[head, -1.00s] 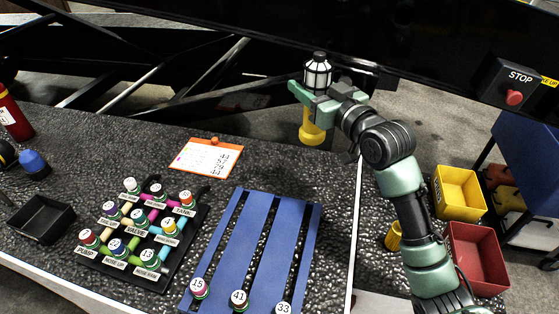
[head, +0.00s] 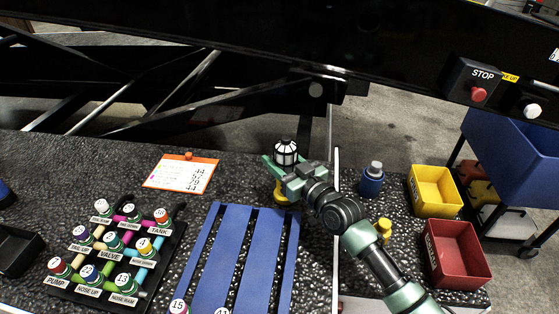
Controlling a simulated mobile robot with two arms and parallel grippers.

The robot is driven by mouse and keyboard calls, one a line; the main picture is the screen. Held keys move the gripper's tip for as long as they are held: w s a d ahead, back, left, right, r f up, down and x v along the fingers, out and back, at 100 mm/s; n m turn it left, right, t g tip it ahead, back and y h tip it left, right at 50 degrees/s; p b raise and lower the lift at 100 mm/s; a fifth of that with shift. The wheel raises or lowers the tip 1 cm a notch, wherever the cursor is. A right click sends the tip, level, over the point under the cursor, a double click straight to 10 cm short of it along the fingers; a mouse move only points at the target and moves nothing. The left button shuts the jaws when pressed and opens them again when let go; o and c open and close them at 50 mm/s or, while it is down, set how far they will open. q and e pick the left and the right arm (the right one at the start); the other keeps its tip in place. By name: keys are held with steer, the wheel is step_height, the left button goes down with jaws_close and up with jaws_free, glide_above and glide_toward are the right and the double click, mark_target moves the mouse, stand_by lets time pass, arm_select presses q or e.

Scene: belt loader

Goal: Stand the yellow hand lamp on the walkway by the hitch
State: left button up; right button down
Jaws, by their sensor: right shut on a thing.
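The yellow hand lamp (head: 286,153) has a white head with a black cage and cap, and a yellow lower body. It is upright at the far end of the blue slats. My right gripper (head: 283,173) is shut around its middle, hiding part of the body. The lamp's base is close over the dark speckled walkway surface (head: 235,168); I cannot tell whether it touches. I cannot clearly make out the hitch. My left gripper is not in view.
Blue slats (head: 232,250) and a board of labelled knobs (head: 118,245) lie nearer. An orange-edged card (head: 181,174) lies left of the lamp. To the right are a blue bottle (head: 372,180), a yellow bin (head: 435,190) and a red bin (head: 457,253). The black beam (head: 250,45) crosses behind.

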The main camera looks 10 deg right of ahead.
steer(key=shift+f, duration=0.15)
steer(key=c, duration=0.7)
jaws_free()
steer(key=shift+o, duration=0.2)
steer(key=shift+s, duration=0.1)
steer(key=v, duration=1.2)
steer(key=shift+b, duration=0.35)
